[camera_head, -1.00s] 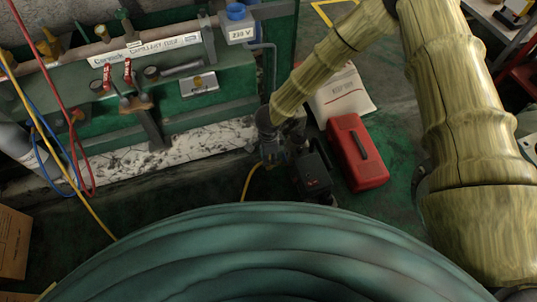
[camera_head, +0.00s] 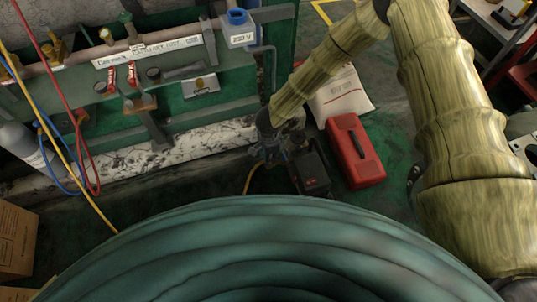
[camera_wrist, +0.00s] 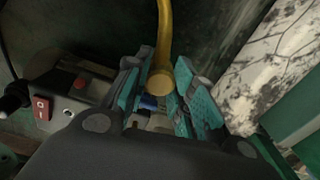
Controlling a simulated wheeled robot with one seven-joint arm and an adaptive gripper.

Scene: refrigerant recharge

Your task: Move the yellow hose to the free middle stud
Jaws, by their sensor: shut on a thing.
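The yellow hose (camera_wrist: 164,40) comes down from the top of the wrist view, and its round end sits between the teal pads of my gripper (camera_wrist: 160,88). My gripper is shut on it. A blue piece and a pale metal fitting (camera_wrist: 158,122) show just below the hose end; I cannot tell whether they touch it. In the head view my gripper (camera_head: 272,152) is low beside a black box with a red switch. A short length of yellow hose (camera_head: 248,179) shows beneath it, and a yellow line also hangs at the left. I cannot make out the middle stud.
The black box (camera_head: 312,173) stands close to my gripper; its switch shows in the wrist view (camera_wrist: 42,108). A red case (camera_head: 355,150) and a white sack (camera_head: 341,92) lie to the right. A green pipe rig (camera_head: 180,120) with red and blue hoses stands at the left.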

